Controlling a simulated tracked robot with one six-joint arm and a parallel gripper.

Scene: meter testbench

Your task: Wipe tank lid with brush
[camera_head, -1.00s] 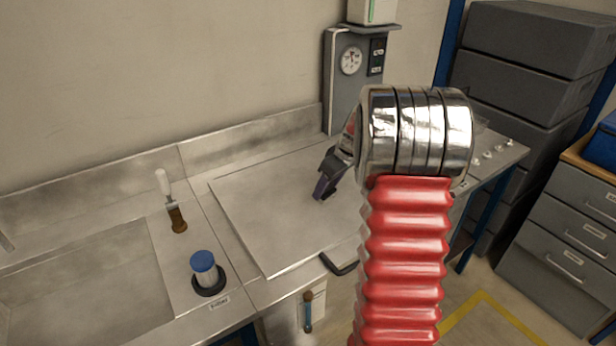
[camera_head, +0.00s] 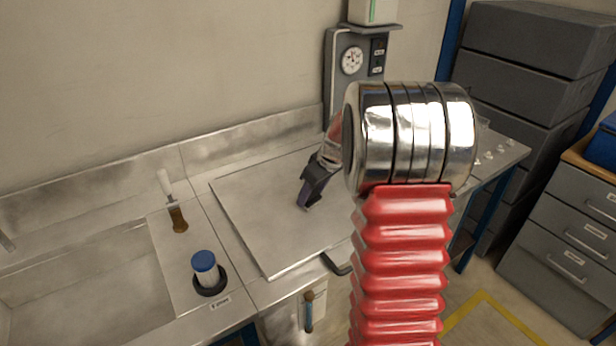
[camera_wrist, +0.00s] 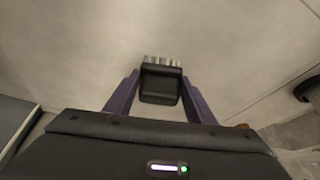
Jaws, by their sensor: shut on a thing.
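The tank lid (camera_head: 265,225) is a flat square metal plate on the steel bench, with a dark handle (camera_head: 338,266) at its front edge. My gripper (camera_head: 310,192) is over the lid, right of its middle. In the wrist view, my gripper (camera_wrist: 160,88) has purple fingers shut on a black block with pale bristle-like tufts at its far end, which looks like the brush (camera_wrist: 161,64). The lid surface (camera_wrist: 220,45) fills most of that view. I cannot tell whether the bristles touch the lid.
A white-handled tool with a brown end (camera_head: 177,212) and a blue-capped jar (camera_head: 206,272) in a dark ring stand left of the lid. A gauge panel (camera_head: 350,70) rises behind. A wooden-handled tool (camera_head: 308,308) hangs below the front edge. Grey crates (camera_head: 530,70) stand at right.

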